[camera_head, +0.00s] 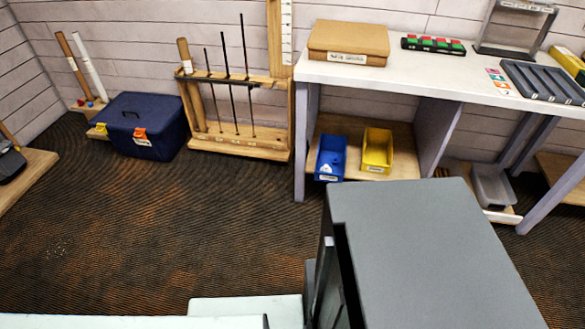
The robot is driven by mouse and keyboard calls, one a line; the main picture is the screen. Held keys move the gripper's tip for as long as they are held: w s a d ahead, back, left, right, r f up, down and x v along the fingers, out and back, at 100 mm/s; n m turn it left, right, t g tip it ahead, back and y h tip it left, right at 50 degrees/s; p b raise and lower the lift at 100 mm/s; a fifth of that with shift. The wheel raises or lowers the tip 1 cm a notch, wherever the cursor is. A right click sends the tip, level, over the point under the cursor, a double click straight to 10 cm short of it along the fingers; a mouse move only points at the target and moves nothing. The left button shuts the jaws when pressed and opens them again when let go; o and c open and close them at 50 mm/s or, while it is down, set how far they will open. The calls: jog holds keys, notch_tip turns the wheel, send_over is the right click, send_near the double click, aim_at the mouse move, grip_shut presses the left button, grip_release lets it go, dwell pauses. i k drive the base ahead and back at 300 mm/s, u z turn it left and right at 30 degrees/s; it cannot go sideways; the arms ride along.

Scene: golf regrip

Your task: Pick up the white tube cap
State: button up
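I cannot make out a white tube cap for certain. A white tube (91,67) leans beside a brown tube (73,64) against the back wall at the far left. Small red and blue pieces (88,103) lie on the wooden base at their feet. A blue bin (323,171) on the low shelf under the bench holds a small pale item (328,171), too small to identify. My gripper is not in view.
A dark blue chest (145,127) with orange latches stands left of a wooden club rack (238,148). A yellow bin (377,151) sits beside the blue bin. The white bench (400,67) holds a cardboard box (348,41). Carpet (150,230) is clear at centre left.

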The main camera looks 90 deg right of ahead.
aim_at(326, 170)
jog(key=u, duration=0.05)
jog(key=k, duration=1.4)
jog(key=z, duration=1.7)
jog(key=i, duration=1)
jog(key=z, duration=0.05)
